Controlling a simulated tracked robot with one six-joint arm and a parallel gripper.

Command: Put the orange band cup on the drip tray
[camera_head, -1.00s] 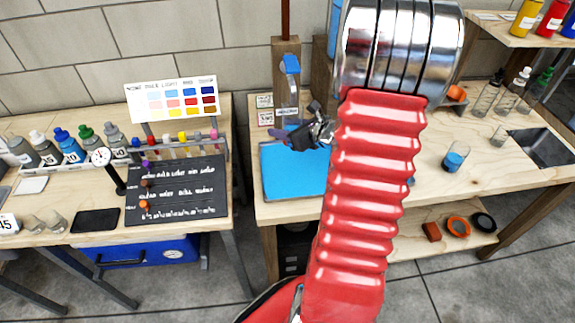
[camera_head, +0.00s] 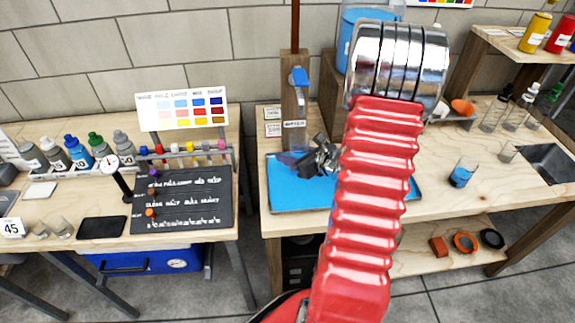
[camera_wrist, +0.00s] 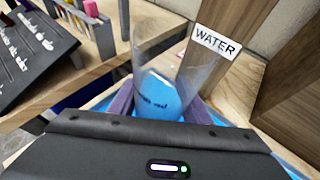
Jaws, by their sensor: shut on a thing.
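My gripper (camera_head: 308,163) is shut on a clear cup (camera_wrist: 160,72), which stands between its two fingers in the wrist view. Blue with small dark lettering shows in or through the lower part of the cup; I cannot tell which. No orange band shows on it. In the head view the cup is faint, to the left of the fingers. The blue drip tray (camera_head: 300,198) lies on the right-hand bench, below a wooden post with a blue tap (camera_head: 298,78). The gripper and cup are over the tray's back left part. My red arm hides part of the tray.
A WATER label (camera_wrist: 217,42) is on the post, close beside the cup. The left bench holds a black board (camera_head: 182,200) and several bottles. A gap separates the benches.

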